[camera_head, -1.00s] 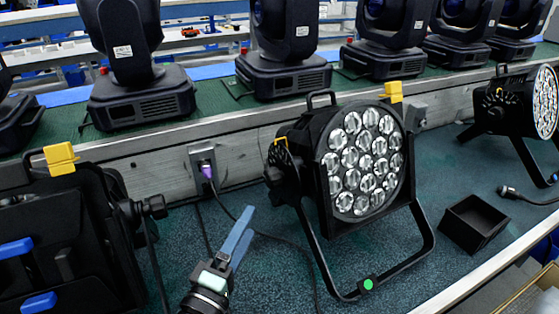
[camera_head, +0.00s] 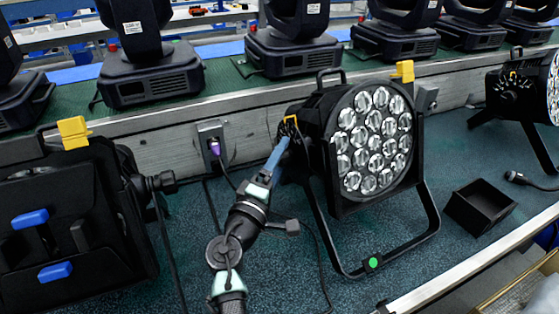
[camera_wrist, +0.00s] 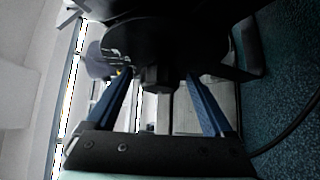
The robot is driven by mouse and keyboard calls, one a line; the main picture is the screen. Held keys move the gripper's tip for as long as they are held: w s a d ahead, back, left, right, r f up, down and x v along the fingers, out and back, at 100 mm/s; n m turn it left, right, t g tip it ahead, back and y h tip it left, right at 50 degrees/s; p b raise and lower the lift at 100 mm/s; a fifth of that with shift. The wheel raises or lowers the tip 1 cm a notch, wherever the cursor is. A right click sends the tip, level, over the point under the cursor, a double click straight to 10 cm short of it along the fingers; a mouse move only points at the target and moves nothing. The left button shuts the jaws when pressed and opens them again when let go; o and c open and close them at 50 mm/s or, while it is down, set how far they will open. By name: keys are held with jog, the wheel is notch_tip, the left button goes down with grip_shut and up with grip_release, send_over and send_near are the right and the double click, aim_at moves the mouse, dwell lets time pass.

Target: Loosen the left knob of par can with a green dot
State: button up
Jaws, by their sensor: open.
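The black par can (camera_head: 335,150) with round clear lenses stands on its floor bracket in the head view. A green dot (camera_head: 373,263) is on the bracket's front foot. My gripper (camera_head: 282,146) is at the can's left side, its blue fingers pointing up toward it. In the wrist view a dark knob (camera_wrist: 158,80) shows between the tips of my open gripper (camera_wrist: 158,74), one blue finger on each side. Gaps seem to remain on both sides; contact cannot be told. In the head view the left knob is mostly hidden by my gripper.
Another black fixture (camera_head: 80,220) with a side knob stands at the left. A socket with a purple plug (camera_head: 214,146) is on the ledge behind. A cable runs along the floor near my arm. A black open box (camera_head: 480,207) sits at the right.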

jog(key=c, duration=1.4)
jog(key=shift+o, duration=0.2)
